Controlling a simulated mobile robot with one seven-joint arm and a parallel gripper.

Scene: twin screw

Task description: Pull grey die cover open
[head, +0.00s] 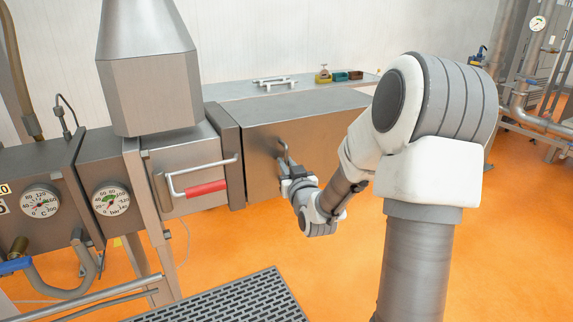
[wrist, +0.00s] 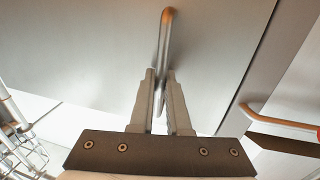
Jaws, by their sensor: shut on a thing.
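The grey die cover (head: 265,155) is a large metal box-shaped cover in the middle of the head view, to the right of the machine body. A thin upright metal handle (head: 285,152) stands on its front face. My gripper (head: 290,176) is at the lower part of this handle. In the wrist view, the handle (wrist: 166,38) runs down between the two fingers of my gripper (wrist: 160,90), which are shut on it. The cover's flat face (wrist: 80,50) fills much of the wrist view. The handle's lower end is partly hidden by the fingers.
A second handle with a red grip (head: 206,188) sticks out on the machine's door to the left. Two gauges are further left. A dark grated platform (head: 235,300) lies in front. Small coloured items (head: 340,76) stand on the surface behind the cover. Orange floor (head: 270,240) shows below.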

